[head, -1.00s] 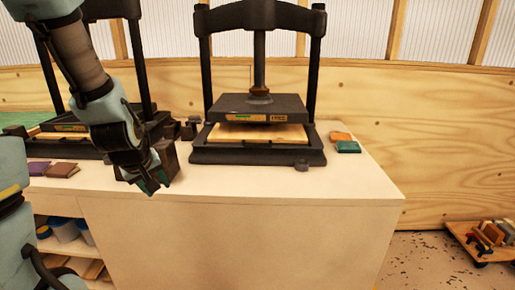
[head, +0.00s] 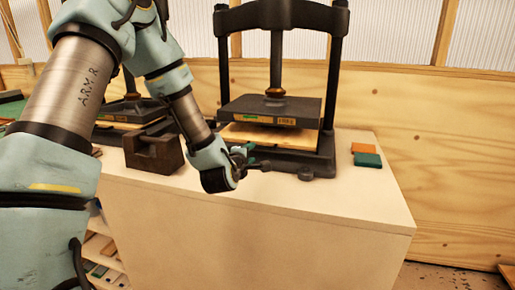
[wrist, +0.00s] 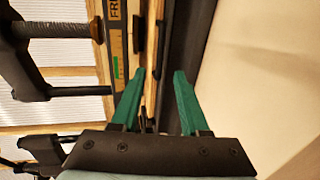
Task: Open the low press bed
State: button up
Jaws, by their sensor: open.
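The near press (head: 300,160) stands on the pale bench top, with a black base, two posts and a centre screw. Its dark upper plate (head: 272,106) carries a label and sits above a pale wooden bed board (head: 265,135), with a gap between them. My gripper (head: 247,157) is at the front left of this press, low beside its base. In the wrist view my gripper (wrist: 160,74) has its two green fingers apart with nothing clearly held. The bed board's edge (wrist: 150,60) runs beyond them. I cannot tell whether they touch the press.
A second press stands at the left, its bed board (head: 118,126) partly hidden by my arm. A dark block (head: 154,148) sits beside my forearm. An orange block (head: 362,148) and a green block (head: 367,160) lie right of the near press. The bench's front right is clear.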

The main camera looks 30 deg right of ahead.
aim_at(259, 148)
jog(key=p+x, duration=0.2)
jog(key=x, duration=0.5)
jog(key=shift+w+d, duration=0.2)
grip_shut()
dwell(1.2)
